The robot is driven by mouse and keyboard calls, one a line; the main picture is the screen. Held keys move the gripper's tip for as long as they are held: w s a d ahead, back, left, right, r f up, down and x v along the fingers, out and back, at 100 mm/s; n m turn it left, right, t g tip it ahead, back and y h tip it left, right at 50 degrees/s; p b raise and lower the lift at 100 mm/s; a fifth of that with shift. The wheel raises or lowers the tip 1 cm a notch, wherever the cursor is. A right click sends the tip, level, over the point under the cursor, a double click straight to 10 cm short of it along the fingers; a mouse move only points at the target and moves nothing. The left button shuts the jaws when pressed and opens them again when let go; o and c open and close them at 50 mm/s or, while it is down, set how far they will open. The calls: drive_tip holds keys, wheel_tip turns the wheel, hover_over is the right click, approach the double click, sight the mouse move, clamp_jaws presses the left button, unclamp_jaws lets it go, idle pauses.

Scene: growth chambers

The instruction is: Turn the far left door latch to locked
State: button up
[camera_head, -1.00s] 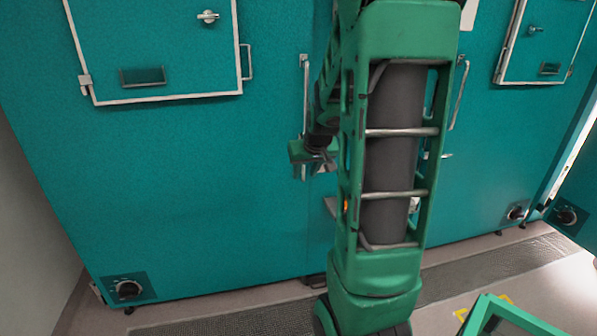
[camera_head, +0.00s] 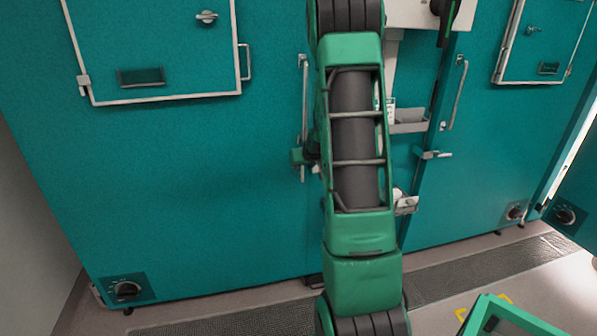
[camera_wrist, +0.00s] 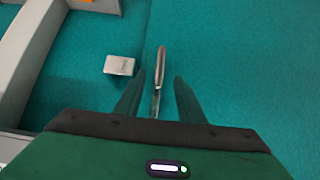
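The left chamber door (camera_head: 200,200) is a large teal panel, closed. In the wrist view a slim metal lever (camera_wrist: 160,66), which looks like this door's latch, stands between the two green fingers of my gripper (camera_wrist: 158,80). The fingers are apart, with a gap on each side of the lever; I cannot tell whether either touches it. The lever is hidden there.
A small silver block (camera_wrist: 119,65) is left of the lever. A similar latch lever (camera_head: 433,155) is on the right door, below its handle (camera_head: 458,95). A small hatch (camera_head: 150,45) is upper left. A green frame (camera_head: 500,315) stands on the floor at lower right.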

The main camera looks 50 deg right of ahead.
sight(302, 167)
drive_tip(key=shift+x, duration=1.6)
drive_tip(key=shift+c, duration=0.4)
